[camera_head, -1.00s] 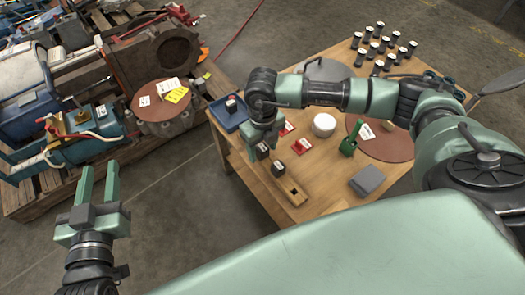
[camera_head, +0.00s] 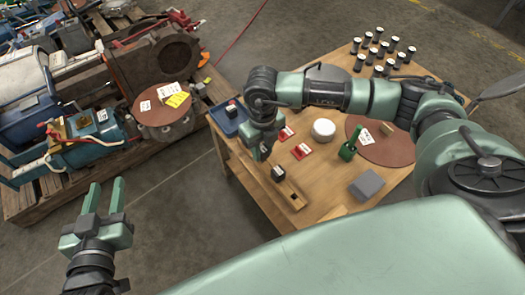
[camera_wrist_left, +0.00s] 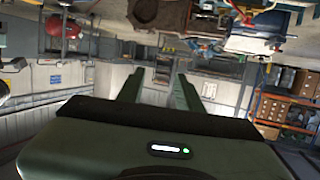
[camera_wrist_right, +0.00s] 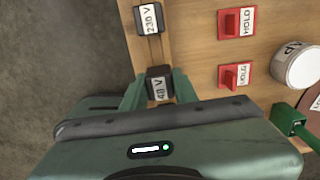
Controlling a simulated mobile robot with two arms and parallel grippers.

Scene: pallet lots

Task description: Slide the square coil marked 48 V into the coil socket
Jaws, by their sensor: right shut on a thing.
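The square coil marked 48 V (camera_wrist_right: 158,84) is black with a white label and sits between my right gripper's fingers in the right wrist view. My right gripper (camera_head: 268,156) is shut on it at the wooden slotted strip (camera_head: 293,198) near the table's edge. A similar coil marked 230 V (camera_wrist_right: 150,18) stands farther along the strip. I cannot make out which part is the coil socket. My left gripper (camera_head: 104,195) is open and empty over the floor; its fingers (camera_wrist_left: 158,90) show apart.
Two red HOLD cards (camera_wrist_right: 237,23), a white round tub (camera_head: 323,128), a green item (camera_head: 348,149) and a grey box (camera_head: 366,184) share the table. A blue tray (camera_head: 216,122) holds a dark block. Loaded pallets (camera_head: 20,205) stand left; the floor between is clear.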

